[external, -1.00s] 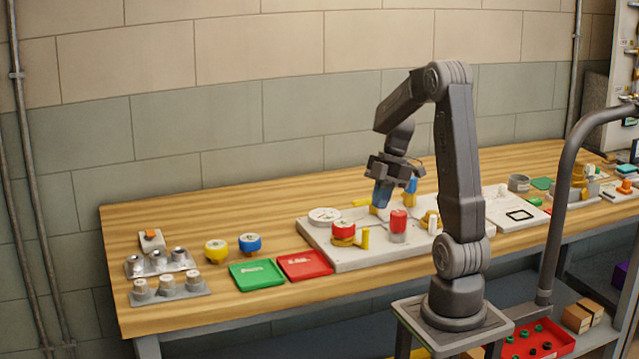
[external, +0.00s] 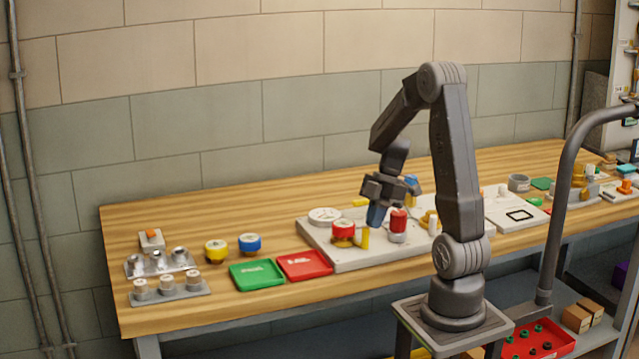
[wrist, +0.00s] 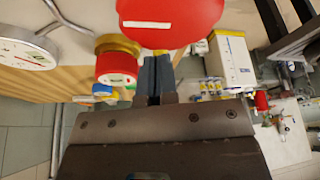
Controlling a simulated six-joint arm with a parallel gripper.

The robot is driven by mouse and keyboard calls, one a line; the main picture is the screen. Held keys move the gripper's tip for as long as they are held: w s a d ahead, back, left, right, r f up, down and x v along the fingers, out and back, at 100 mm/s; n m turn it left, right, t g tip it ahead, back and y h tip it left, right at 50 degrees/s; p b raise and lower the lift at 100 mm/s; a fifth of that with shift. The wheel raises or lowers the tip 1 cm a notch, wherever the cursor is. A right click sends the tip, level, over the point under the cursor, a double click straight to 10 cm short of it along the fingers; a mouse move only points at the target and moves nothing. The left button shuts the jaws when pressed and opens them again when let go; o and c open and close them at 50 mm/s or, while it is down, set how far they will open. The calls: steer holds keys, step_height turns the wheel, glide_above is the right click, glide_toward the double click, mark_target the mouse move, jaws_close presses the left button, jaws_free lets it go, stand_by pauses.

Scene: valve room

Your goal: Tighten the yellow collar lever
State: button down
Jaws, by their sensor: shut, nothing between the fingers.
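A red-capped fitting (external: 343,228) with a yellow collar (external: 343,242) stands on the pale board. An upright yellow lever (external: 364,238) is just right of the collar. In the wrist view the red cap (wrist: 117,66) and yellow collar (wrist: 118,43) show at left; I cannot make out the lever there. My gripper (external: 375,221) is shut and empty, fingers pointing down, just behind and right of the lever. Its blue-grey fingertips (wrist: 154,72) also show in the wrist view. I cannot tell whether they touch anything.
A red-topped cylinder (external: 398,221) stands close right of my fingers; a large red disc (wrist: 170,20) fills the top of the wrist view. A white round dial (external: 324,216) lies left on the board (external: 385,256).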

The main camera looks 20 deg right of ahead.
mark_target(352, 257)
steer(key=shift+s+a+m+t, duration=0.3)
steer(key=shift+s+a+m, duration=0.1)
steer(key=shift+m, duration=0.4)
steer(key=shift+s+a+m+t, duration=0.4)
steer(key=shift+a+m, duration=0.05)
steer(key=shift+m, duration=0.55)
steer(key=a+m, duration=0.1)
steer(key=s+a+m+t, duration=0.1)
steer(key=m, duration=0.1)
steer(key=shift+s+a+m, duration=0.1)
steer(key=shift+a+m, duration=0.2)
steer(key=shift+m, duration=0.1)
steer(key=shift+a, duration=1.35)
steer(key=s+v, duration=0.1)
steer(key=v, duration=0.9)
steer(key=shift+s+a, duration=0.15)
steer(key=shift+a, duration=0.15)
